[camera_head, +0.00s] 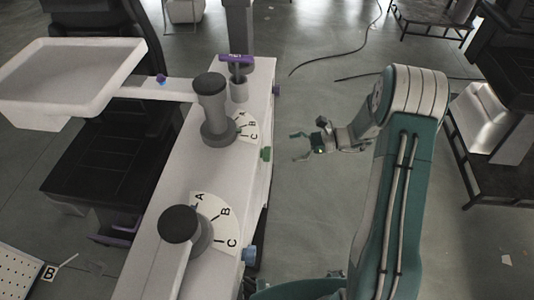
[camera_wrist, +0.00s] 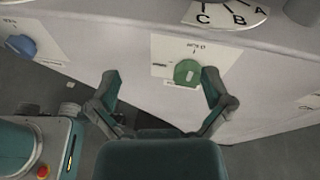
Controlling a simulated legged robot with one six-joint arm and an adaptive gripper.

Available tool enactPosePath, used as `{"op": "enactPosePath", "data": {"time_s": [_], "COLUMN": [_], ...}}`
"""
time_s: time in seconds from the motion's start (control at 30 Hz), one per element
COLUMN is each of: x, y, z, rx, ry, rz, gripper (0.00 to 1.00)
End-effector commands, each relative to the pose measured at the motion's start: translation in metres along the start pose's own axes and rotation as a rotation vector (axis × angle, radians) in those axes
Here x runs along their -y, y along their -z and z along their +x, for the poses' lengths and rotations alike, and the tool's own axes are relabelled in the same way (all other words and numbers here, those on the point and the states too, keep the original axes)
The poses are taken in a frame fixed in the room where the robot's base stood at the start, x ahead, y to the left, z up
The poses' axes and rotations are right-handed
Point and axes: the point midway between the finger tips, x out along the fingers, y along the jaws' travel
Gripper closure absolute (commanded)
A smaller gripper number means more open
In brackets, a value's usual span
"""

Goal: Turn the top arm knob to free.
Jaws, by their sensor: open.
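A green knob (camera_head: 266,154) sits on the side of the long white base, facing my arm. In the wrist view the green knob (camera_wrist: 187,72) is on a white label plate (camera_wrist: 225,58), with a pale mark on its face. The print is too small to read, so I cannot tell which knob is the top arm one. My gripper (camera_head: 298,147) is open and empty, a short way right of the base. In the wrist view my gripper (camera_wrist: 160,88) has its fingers spread, the green knob lying nearer the right finger; contact is not visible.
A blue knob (camera_head: 250,255) and a purple knob (camera_head: 276,90) are on the same side face. Dark columns (camera_head: 214,100) with lettered dials (camera_head: 221,228) stand on top. A white tray (camera_head: 70,75) extends left. Floor right of the base is clear near my gripper.

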Motion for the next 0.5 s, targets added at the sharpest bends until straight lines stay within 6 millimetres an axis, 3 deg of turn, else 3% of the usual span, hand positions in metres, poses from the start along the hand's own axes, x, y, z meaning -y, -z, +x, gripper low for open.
{"op": "enactPosePath", "data": {"time_s": [0.03,0.23,0.37,0.5], "x": [0.004,0.015,0.016,0.018], "y": [0.021,0.079,0.101,0.107], "z": [0.001,-0.001,-0.002,0.001], "rx": [0.043,0.188,0.24,0.258], "ry": [0.036,0.17,0.222,0.24], "rz": [0.056,0.22,0.274,0.293], "gripper": [0.0,0.0,0.0,0.0]}}
